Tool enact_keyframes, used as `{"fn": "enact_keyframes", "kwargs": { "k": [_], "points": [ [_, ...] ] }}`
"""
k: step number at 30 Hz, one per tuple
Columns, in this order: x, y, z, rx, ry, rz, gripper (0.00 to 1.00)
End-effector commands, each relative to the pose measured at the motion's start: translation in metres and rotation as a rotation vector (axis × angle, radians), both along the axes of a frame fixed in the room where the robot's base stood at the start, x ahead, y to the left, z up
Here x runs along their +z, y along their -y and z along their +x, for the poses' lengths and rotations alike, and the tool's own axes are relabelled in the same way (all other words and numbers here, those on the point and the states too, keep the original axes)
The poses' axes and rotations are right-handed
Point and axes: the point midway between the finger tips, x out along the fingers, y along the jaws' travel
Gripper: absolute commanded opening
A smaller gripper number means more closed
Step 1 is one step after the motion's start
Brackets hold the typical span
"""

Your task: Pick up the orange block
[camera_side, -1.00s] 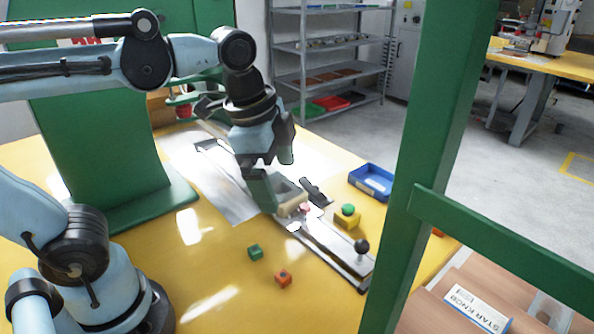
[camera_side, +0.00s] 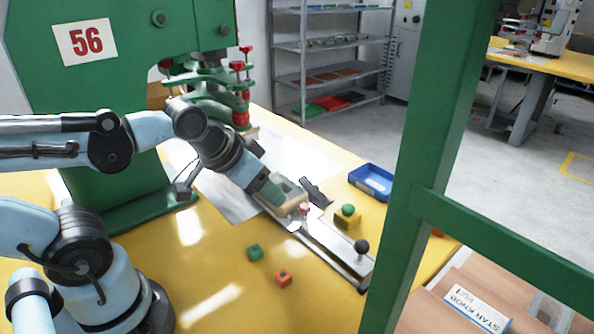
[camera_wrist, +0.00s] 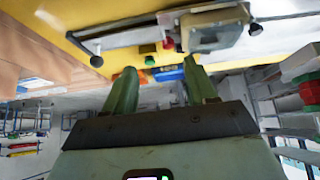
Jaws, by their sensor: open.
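The orange block (camera_side: 283,279) lies on the yellow table in the side view, in front of the metal rail and apart from my gripper. A green block (camera_side: 255,252) lies just behind and left of it. My gripper (camera_side: 278,194) is tilted, its green fingers beside the pale fixture on the rail, up and slightly left of the orange block in the picture. In the wrist view my gripper (camera_wrist: 161,84) has its two fingers spread with nothing held between them. I cannot make out the orange block in the wrist view.
The metal rail (camera_side: 335,255) with a black knob (camera_side: 361,246) runs along the table. A yellow box with a green button (camera_side: 347,217) and a blue tray (camera_side: 372,182) stand behind it. A green post (camera_side: 435,150) is at the right. The table in front of the blocks is clear.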

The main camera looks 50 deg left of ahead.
Motion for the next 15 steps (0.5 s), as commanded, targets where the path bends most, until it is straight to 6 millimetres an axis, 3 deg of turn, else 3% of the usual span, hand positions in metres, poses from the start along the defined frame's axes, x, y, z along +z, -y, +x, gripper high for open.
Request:
{"fn": "enact_keyframes", "kwargs": {
  "k": [15],
  "points": [
    [-0.012, 0.077, -0.019, 0.013, -0.535, -0.026, 0.56]
  ]
}}
